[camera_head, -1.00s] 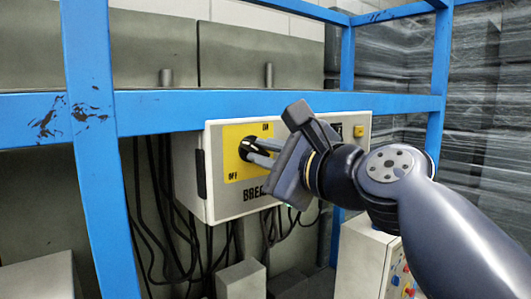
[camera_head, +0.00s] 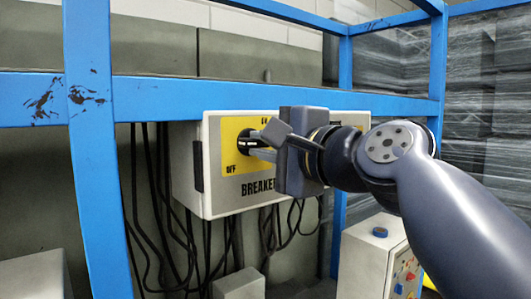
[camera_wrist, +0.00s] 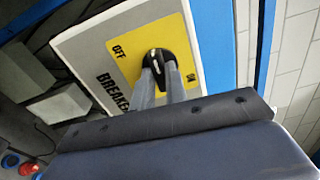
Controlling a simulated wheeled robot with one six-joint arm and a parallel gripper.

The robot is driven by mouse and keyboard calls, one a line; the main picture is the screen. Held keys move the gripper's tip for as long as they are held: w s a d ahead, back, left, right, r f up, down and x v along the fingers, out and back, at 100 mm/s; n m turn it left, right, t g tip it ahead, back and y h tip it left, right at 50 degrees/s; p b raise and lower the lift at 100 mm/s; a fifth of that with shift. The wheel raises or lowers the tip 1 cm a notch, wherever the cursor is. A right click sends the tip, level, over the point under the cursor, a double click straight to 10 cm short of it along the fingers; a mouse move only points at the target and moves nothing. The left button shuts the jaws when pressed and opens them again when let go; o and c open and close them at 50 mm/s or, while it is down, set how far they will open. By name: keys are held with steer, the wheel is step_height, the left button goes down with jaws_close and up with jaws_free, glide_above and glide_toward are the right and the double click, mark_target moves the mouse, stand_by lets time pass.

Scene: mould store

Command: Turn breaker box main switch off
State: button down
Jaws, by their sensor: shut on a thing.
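The breaker box (camera_head: 214,194) is a pale box with a yellow panel (camera_head: 232,128) marked ON at the top and OFF at the lower left. Its main switch (camera_head: 244,147) is a black rotary knob between the marks, partly covered by my fingers. My gripper (camera_head: 254,147) reaches in from the right, its two grey fingers shut on the knob. In the wrist view, the fingertips (camera_wrist: 158,72) meet the dark switch (camera_wrist: 152,58), which shows a white mark. The switch's exact angle is hard to tell.
A blue frame has an upright (camera_head: 88,170) at the left and a beam (camera_head: 180,98) just above the box. Black cables (camera_head: 152,210) hang behind and below. A pale control box (camera_head: 365,262) with coloured buttons stands at lower right.

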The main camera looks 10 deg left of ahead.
steer(key=shift+n, duration=0.5)
steer(key=c, duration=1.4)
jaws_free()
steer(key=shift+c, duration=0.2)
steer(key=b+v, duration=0.3)
steer(key=v, duration=0.7)
steer(key=shift+s+d, duration=0.25)
steer(key=shift+s, duration=0.1)
